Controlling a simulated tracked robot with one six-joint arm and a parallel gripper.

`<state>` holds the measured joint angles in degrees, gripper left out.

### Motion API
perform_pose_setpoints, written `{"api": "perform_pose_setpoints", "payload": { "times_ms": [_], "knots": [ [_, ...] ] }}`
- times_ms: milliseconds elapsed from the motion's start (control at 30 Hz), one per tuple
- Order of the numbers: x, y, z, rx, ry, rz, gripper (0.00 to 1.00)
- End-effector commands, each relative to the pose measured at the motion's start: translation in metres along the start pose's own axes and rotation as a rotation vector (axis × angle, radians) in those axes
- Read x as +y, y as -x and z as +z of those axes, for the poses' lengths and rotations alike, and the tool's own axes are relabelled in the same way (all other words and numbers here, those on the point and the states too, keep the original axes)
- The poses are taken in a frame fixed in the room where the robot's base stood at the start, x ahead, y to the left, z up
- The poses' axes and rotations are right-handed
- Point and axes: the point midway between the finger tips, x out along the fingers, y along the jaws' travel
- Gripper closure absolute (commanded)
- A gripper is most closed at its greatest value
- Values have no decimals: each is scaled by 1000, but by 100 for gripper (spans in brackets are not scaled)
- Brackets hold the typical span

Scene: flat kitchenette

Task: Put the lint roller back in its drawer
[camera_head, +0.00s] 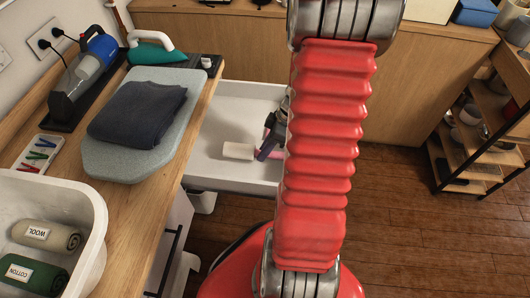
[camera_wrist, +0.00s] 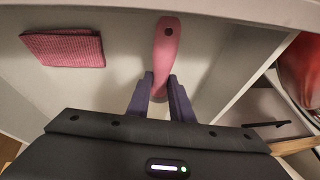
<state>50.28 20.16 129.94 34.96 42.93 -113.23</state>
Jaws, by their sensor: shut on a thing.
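The lint roller has a white roll (camera_head: 238,151) and a pink handle that is mostly hidden behind my arm in the head view. The handle (camera_wrist: 166,48) shows clearly in the wrist view. My gripper (camera_head: 266,149) is shut on the handle, with one dark finger on each side of it in the wrist view (camera_wrist: 160,92). An open white drawer (camera_head: 215,167) lies below the gripper and roller. The roller is within the drawer's outline; I cannot tell whether it touches the floor of the drawer. My arm hides the drawer's right part.
A folded pink-red cloth (camera_wrist: 65,48) lies in the drawer. The wooden counter (camera_head: 150,215) holds an ironing board with a dark folded garment (camera_head: 137,112), an iron (camera_head: 150,50), a handheld vacuum (camera_head: 85,72) and a white bin (camera_head: 90,215). A shelf rack (camera_head: 480,130) stands right.

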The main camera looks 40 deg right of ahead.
Motion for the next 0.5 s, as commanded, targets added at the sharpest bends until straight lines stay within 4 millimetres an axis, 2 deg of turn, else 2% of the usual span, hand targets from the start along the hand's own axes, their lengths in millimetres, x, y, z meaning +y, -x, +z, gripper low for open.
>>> {"api": "perform_pose_setpoints", "payload": {
  "times_ms": [200,500],
  "knots": [
    [3,-17,7,0,0,-1,100],
    [3,-18,7,0,1,0,100]
  ]
}}
